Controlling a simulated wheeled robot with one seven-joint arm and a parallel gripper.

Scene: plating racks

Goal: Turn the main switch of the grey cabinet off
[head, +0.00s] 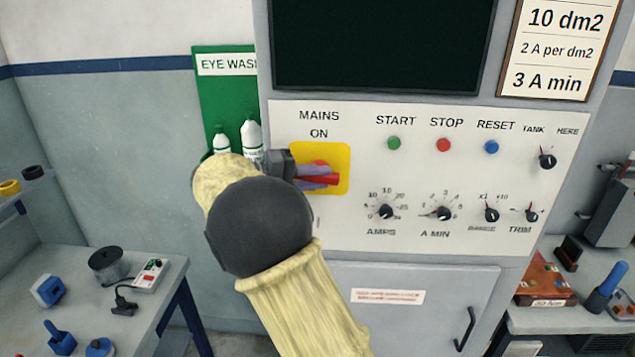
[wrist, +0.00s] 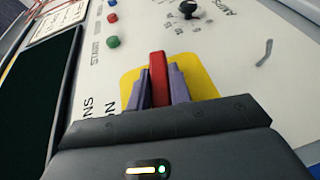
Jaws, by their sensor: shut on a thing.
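The grey cabinet (head: 420,285) stands in front of me with a white control panel. Its main switch (head: 322,180) is a red handle on a yellow plate (head: 341,158), under the words MAINS and ON. In the head view the red handle points to the right, about level. My gripper (head: 318,178) is at the switch, its purple fingers on either side of the handle. In the wrist view the red handle (wrist: 157,78) sits between the two fingers (wrist: 160,88), and the gripper is shut on it. My arm hides the panel's lower left and any OFF label.
Several buttons and knobs sit right of the switch, such as the green START button (head: 394,143) and the AMPS knob (head: 385,212). A green eye wash station (head: 224,95) is close on the left. Benches with tools stand at left (head: 60,270) and right (head: 570,321).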

